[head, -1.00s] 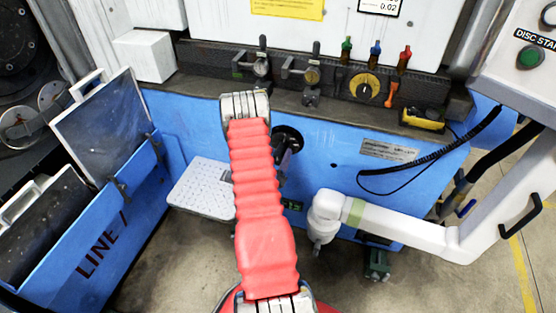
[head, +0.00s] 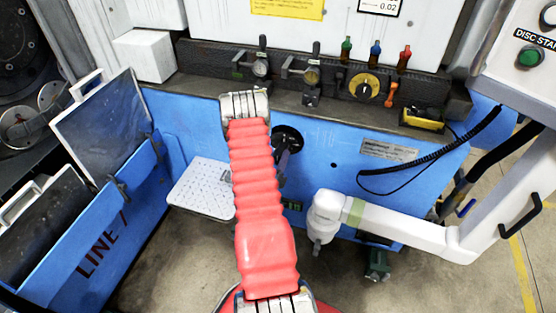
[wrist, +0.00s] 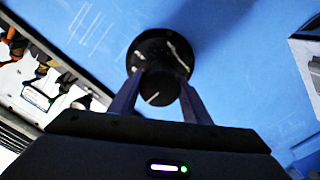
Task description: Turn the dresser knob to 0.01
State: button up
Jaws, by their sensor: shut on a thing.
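A round black knob (wrist: 160,86) sits on a black disc (wrist: 150,46) on the blue panel. The disc also shows in the head view (head: 291,134), just right of my red-sleeved arm. White marks show on the knob and disc, but I cannot read a value. My gripper (wrist: 163,80) is shut on the knob, one dark finger on each side. In the head view my gripper (head: 283,156) is small, dark and partly hidden by my arm.
A yellow dial (head: 364,88) sits on the dark ledge above, beside small clamps and coloured-tip tools. A white perforated tray (head: 203,189) is left of my arm. A white jointed arm (head: 400,232) and black coiled cable (head: 425,178) are at right.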

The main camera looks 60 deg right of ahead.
jog(key=shift+m, duration=0.3)
jog(key=m, duration=0.3)
jog(key=shift+d+m, duration=0.1)
jog(key=shift+m, duration=2)
jog(key=o, duration=1)
jog(key=shift+o, duration=0.2)
jog(key=s+a, duration=0.2)
jog(key=a, duration=1.1)
jog(key=shift+a, duration=0.35)
